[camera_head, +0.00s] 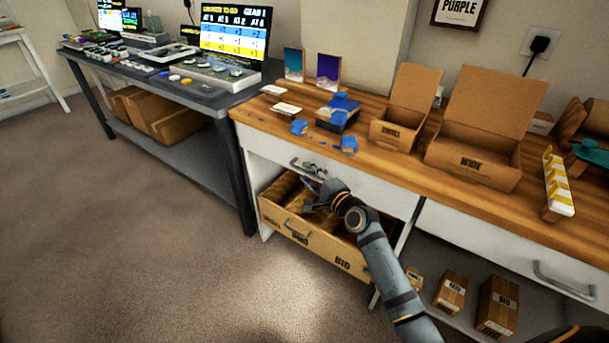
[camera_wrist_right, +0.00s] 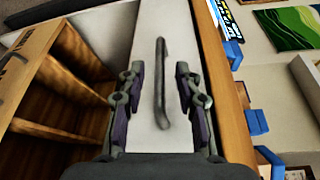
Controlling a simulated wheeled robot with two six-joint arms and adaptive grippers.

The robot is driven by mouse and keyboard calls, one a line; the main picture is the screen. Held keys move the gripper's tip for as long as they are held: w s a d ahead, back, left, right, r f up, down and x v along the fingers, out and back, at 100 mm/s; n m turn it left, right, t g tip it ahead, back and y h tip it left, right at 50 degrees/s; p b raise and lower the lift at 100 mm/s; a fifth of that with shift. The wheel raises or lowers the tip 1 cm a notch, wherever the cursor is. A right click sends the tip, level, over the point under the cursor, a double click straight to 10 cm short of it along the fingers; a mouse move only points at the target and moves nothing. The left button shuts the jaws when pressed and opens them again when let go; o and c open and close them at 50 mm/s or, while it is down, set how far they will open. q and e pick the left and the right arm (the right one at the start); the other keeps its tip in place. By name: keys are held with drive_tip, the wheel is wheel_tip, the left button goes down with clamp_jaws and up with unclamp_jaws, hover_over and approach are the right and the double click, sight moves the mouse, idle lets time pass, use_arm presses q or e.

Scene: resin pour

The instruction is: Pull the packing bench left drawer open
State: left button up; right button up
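The packing bench left drawer (camera_head: 268,149) has a white front that sits flush under the wooden worktop, so it looks closed. Its grey bar handle (camera_head: 299,165) is partly hidden by my right gripper (camera_head: 316,184). In the right wrist view the drawer front (camera_wrist_right: 150,40) fills the middle, and the handle (camera_wrist_right: 161,75) runs lengthwise between the fingers of my right gripper (camera_wrist_right: 158,100). The fingers are open, one on each side of the handle, with gaps on both sides. My left gripper is not in view.
Below the drawer, a brown compartmented bin (camera_head: 318,245) sticks out past the bench front. The worktop (camera_head: 255,125) holds open boxes, including one marked wide (camera_head: 470,165). A second white drawer (camera_head: 480,245) is to the right. The carpet (camera_head: 150,270) in front is clear.

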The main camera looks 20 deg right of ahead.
drive_tip(key=shift+x, duration=1.25)
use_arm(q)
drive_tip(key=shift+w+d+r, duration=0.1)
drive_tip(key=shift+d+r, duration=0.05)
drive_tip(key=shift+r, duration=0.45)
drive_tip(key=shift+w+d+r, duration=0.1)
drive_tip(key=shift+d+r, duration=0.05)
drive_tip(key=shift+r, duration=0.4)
use_arm(e)
drive_tip(key=shift+c, duration=0.3)
clamp_jaws()
